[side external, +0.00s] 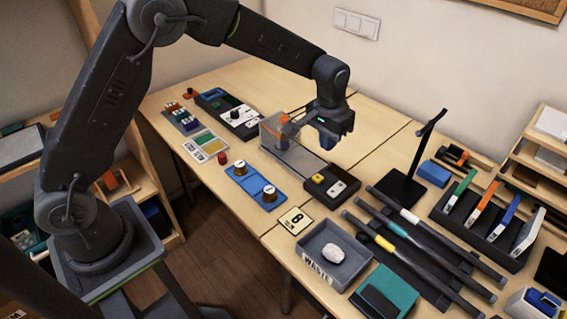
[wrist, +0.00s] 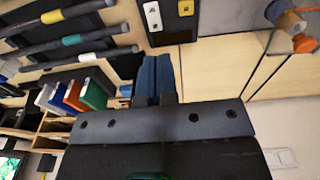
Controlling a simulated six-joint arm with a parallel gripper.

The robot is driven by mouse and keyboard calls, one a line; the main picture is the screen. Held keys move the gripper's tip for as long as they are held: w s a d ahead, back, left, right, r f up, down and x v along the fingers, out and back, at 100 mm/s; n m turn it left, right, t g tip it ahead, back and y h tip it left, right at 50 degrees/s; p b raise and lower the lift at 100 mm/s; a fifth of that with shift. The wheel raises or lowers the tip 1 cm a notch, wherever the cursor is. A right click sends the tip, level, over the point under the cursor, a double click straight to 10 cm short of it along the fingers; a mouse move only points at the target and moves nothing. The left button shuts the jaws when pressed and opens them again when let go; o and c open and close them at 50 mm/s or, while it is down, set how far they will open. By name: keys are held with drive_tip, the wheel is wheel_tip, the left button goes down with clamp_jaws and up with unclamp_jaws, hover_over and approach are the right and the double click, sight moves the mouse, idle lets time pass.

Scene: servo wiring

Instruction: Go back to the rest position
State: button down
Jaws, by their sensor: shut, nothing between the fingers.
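My gripper (side external: 327,143) hangs from the wrist above the far middle of the wooden table, right of a clear grey block (side external: 275,133) with an orange part on it. Its blue fingers (wrist: 156,78) are together in the wrist view, with nothing between them. They appear apart from the objects around them. The clear block and orange part (wrist: 292,28) also show at the top right of the wrist view. A black box with white and yellow buttons (side external: 331,186) lies in front of the gripper.
A black stand (side external: 405,187) rises right of the gripper. Several rods (side external: 420,245) lie on a rack at front right, near a grey tray (side external: 310,262) holding a white lump. A blue block with two knobs (side external: 250,187) lies left. Bare tabletop (side external: 372,125) shows behind the gripper.

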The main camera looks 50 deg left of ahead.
drive_tip(key=s+a+r+t, duration=0.1)
drive_tip(key=s+a+r, duration=0.1)
drive_tip(key=s+r, duration=0.45)
drive_tip(key=s+a+r+t, duration=0.1)
drive_tip(key=s+a+r, duration=0.2)
drive_tip(key=s+r, duration=0.4)
drive_tip(key=s+a+r+t, duration=0.2)
drive_tip(key=s, duration=1.4)
drive_tip(key=shift+s+a+t, duration=0.2)
drive_tip(key=shift+a+t, duration=0.1)
drive_tip(key=shift+a, duration=0.05)
drive_tip(key=c, duration=1.8)
unclamp_jaws()
drive_tip(key=shift+r, duration=0.1)
